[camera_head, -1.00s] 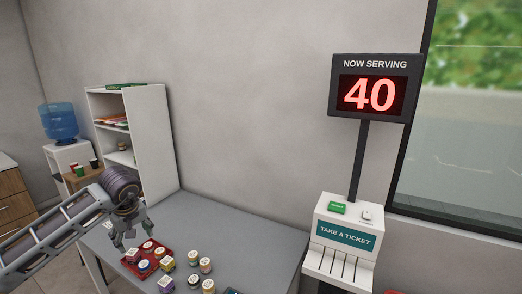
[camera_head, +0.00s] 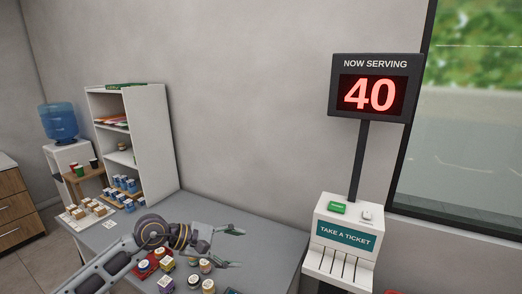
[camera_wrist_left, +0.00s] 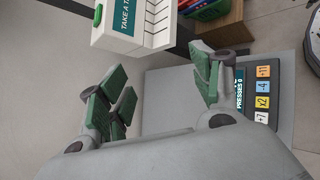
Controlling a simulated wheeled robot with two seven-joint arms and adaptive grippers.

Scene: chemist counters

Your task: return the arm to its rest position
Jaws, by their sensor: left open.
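My left gripper (camera_head: 233,247) reaches in from the lower left over the grey counter (camera_head: 262,226). Its two fingers are spread apart and point right, with nothing between them. The wrist view shows its green-padded fingers (camera_wrist_left: 163,95) apart and empty too. My right gripper is in neither view.
A ticket dispenser (camera_head: 343,237) stands right of the counter. A white shelf (camera_head: 153,140) stands at the back left. A keypad panel (camera_wrist_left: 264,85) shows in the wrist view.

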